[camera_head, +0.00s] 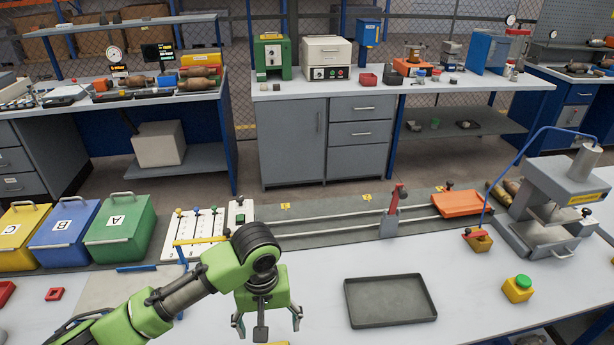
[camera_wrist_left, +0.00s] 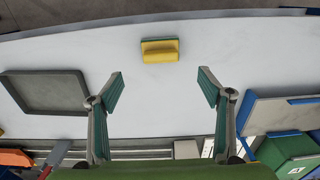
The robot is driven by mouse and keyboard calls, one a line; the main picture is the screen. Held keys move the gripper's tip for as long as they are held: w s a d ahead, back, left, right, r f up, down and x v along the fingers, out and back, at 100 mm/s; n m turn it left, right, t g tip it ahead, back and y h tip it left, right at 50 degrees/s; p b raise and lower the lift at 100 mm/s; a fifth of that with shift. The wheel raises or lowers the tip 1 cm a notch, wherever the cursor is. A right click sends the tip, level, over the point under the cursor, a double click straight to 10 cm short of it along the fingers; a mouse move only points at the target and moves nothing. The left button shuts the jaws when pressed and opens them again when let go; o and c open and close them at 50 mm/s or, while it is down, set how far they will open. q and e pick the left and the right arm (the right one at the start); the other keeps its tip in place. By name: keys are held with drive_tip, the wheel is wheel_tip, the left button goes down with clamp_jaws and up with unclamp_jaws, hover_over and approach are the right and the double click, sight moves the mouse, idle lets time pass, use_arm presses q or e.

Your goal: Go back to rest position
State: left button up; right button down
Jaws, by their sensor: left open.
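My left gripper (camera_head: 268,316) hangs over the white workbench (camera_head: 330,275) in the head view, with its fingers spread and nothing between them. In the left wrist view its two fingers (camera_wrist_left: 160,92) stand wide apart above the bare white bench top. A yellow block with a green edge (camera_wrist_left: 160,51) lies on the bench ahead of the fingertips, apart from them. In the head view the gripper mostly hides that spot. My right gripper does not show in either view.
An empty dark tray (camera_head: 390,321) lies right of the gripper. Green (camera_head: 118,232), blue (camera_head: 62,236) and yellow (camera_head: 18,240) lidded bins stand at the left. A grey press (camera_head: 560,195) and yellow-green button box (camera_head: 518,289) are at the right.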

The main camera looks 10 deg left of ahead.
use_arm(q)
drive_tip(key=s+d+f+m+t+h, duration=0.25)
drive_tip(key=s+d+f+m, duration=0.2)
drive_tip(key=s, duration=0.35)
drive_tip(key=s+a+t+y, duration=0.1)
drive_tip(key=s+a+y, duration=0.2)
drive_tip(key=s+a, duration=0.8)
wheel_tip(320, 180, down, 30)
drive_tip(key=f+g+b, duration=0.1)
drive_tip(key=b, duration=0.2)
drive_tip(key=s+a+f+m+g+b, duration=0.1)
drive_tip(key=s+a+f+b, duration=0.2)
drive_tip(key=s+f, duration=1.4)
drive_tip(key=shift+s+a+f, duration=0.4)
drive_tip(key=shift+f, duration=0.15)
